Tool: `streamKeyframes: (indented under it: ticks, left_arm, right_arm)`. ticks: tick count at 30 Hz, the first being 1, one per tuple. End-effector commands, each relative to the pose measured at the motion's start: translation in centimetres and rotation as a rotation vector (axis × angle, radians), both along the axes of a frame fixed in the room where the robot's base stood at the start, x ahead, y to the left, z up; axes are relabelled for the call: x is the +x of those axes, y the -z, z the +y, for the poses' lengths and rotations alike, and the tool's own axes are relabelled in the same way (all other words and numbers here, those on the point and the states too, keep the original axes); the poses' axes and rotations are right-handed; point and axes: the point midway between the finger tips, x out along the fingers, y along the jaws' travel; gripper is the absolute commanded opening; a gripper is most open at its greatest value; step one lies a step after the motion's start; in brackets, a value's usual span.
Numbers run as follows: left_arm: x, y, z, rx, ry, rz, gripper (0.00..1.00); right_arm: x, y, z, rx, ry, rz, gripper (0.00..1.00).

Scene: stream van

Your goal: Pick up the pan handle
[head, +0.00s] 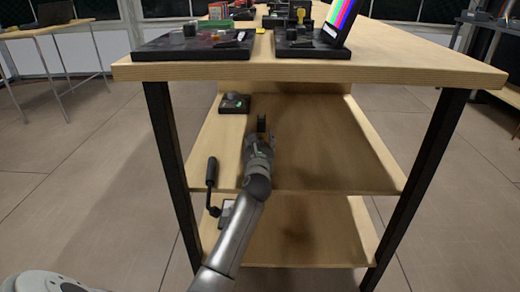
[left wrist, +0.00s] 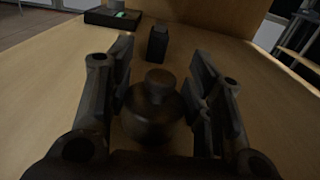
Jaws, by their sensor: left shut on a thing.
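A black grip on a thin bent rod (head: 211,172), which looks like the pan handle, shows at the left front of the middle shelf, left of my left forearm and apart from the gripper. My left gripper (head: 261,136) reaches in over the middle shelf. In the left wrist view its fingers (left wrist: 158,100) stand on both sides of a dark rounded thing with a short cylindrical top (left wrist: 152,112), and it is shut on that thing. Most of this thing is hidden by the gripper in the head view. My right gripper is not in view.
A black block (left wrist: 157,43) stands just beyond the fingers. A small dark tray (head: 234,103) lies at the shelf's back left. The tabletop (head: 310,72) overhangs the shelf. The shelf's right side is clear. A grey item (head: 227,211) sits on the lower shelf.

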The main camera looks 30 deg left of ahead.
Motion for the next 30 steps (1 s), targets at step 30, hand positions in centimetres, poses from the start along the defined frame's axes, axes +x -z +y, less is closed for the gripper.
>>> streamKeyframes:
  ticks: [30]
  left_arm:
    - [-3.1, -7.9, 0.6, 0.008, 0.001, -0.006, 0.04]
  right_arm:
    - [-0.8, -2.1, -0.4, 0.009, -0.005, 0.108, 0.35]
